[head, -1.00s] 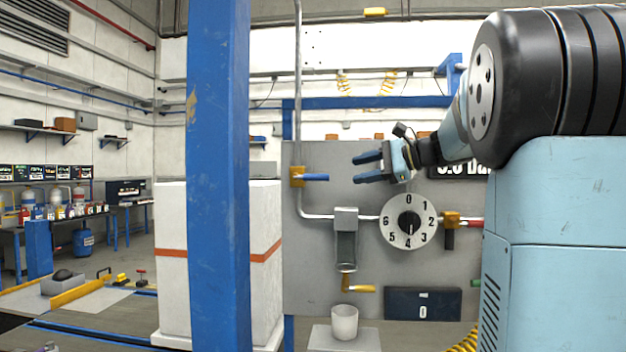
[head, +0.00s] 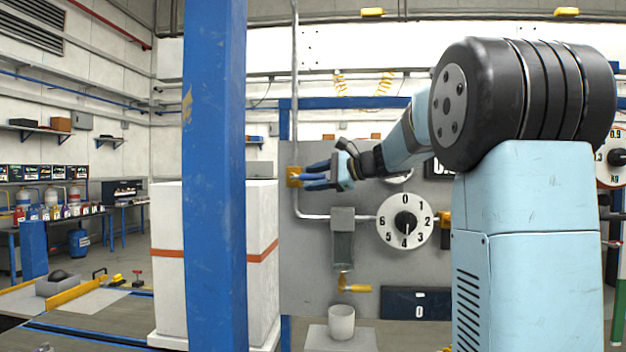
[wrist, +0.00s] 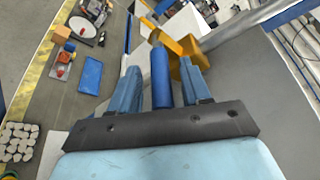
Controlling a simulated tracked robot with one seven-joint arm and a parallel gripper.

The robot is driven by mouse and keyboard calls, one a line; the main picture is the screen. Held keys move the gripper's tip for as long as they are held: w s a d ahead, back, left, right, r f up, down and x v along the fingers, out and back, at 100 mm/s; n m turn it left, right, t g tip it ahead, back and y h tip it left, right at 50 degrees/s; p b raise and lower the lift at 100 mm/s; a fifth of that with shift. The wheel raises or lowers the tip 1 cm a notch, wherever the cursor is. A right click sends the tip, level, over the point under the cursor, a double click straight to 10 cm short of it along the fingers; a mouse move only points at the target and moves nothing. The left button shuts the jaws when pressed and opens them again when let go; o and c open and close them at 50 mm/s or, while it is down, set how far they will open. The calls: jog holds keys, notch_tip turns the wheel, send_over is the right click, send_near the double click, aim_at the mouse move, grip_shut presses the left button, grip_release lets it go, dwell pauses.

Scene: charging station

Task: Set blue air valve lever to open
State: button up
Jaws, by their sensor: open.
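The blue air valve lever (wrist: 160,78) sticks out from its yellow valve body (wrist: 187,52), which sits on the grey pipe. In the head view the yellow valve body (head: 293,176) is on the panel's left edge, and the lever lies level, pointing right, partly hidden by the fingers. My gripper (head: 318,174) is at the lever. In the wrist view its two blue fingers (wrist: 160,88) are apart, one on each side of the lever, with a gap visible beside it. I cannot tell whether either finger touches the lever.
A numbered dial (head: 405,221) is on the panel, right of a grey filter unit (head: 342,235). A lower valve with a yellow handle (head: 357,288) hangs beneath it, above a white cup (head: 341,322). A blue post (head: 215,120) stands to the left.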

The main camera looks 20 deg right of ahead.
jog(key=shift+w+a, duration=0.3)
jog(key=shift+f, duration=0.1)
grip_shut()
dwell(0.4)
